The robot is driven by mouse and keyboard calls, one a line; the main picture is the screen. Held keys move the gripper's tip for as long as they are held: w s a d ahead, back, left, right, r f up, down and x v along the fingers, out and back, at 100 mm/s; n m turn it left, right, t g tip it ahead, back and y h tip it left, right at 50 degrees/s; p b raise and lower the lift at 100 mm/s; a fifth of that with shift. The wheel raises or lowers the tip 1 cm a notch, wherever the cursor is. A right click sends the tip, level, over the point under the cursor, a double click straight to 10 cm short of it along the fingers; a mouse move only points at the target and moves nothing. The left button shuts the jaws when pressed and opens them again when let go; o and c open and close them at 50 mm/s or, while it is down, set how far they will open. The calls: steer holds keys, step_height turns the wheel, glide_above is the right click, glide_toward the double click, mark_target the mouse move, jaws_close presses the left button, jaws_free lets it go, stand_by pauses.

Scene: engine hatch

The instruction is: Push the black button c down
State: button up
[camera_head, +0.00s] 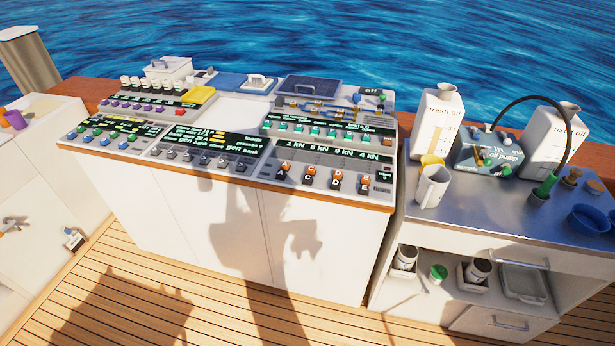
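On the front right panel (327,158) of the console, a row of orange and black buttons stands below the green readouts "1 kN 8 kN 9 kN 4 kN". The black button c (307,180) appears to be the second from the left, below an orange button (311,170). Its small letter is hard to read, and whether it is up or down cannot be told. My gripper is not in view; only a shadow that looks like my arm falls on the white cabinet front.
Other panels (205,145) with small buttons fill the console. The wooden deck (130,285) in front is clear.

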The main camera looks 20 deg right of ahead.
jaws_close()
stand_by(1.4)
